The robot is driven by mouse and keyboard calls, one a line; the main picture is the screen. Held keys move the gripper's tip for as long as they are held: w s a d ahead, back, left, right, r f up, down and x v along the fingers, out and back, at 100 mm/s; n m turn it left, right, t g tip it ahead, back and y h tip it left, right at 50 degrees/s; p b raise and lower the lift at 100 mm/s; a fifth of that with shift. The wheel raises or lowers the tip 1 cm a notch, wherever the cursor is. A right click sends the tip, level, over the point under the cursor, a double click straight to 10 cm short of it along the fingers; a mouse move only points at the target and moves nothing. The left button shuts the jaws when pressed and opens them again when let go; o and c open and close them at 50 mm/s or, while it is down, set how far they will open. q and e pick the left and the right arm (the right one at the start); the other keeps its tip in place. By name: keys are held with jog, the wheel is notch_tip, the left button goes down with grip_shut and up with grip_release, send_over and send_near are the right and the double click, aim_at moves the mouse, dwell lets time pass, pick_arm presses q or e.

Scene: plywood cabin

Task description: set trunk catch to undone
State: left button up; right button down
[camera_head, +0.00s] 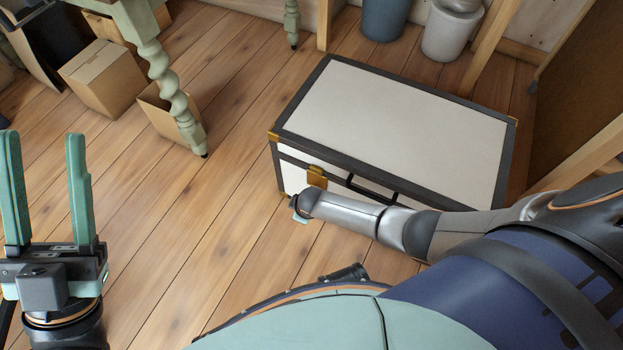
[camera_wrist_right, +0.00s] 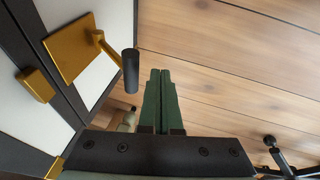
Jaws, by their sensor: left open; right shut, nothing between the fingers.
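The trunk (camera_head: 395,115) is white with dark edging and brass corners, and its lid is down. Its brass catch (camera_head: 317,177) is on the front, left of the black handle (camera_head: 368,190). In the right wrist view the catch shows as a brass plate (camera_wrist_right: 72,48) with a lever ending in a dark grip (camera_wrist_right: 131,72), which sticks out from the front. My right gripper (camera_wrist_right: 160,72) is shut and empty, its fingertips just beside the dark grip; I cannot tell whether they touch. In the head view my right arm mostly hides it. My left gripper (camera_head: 43,136) is open and empty, away from the trunk.
A green table leg (camera_head: 165,85) and cardboard boxes (camera_head: 103,77) stand at the upper left. A blue bin (camera_head: 385,18) and a grey bin (camera_head: 450,32) stand behind the trunk. Wooden beams (camera_head: 490,45) are at the right.

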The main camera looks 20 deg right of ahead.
jog(key=shift+w+d+r, duration=0.1)
jog(key=shift+w+d, duration=0.4)
jog(key=shift+d, duration=0.15)
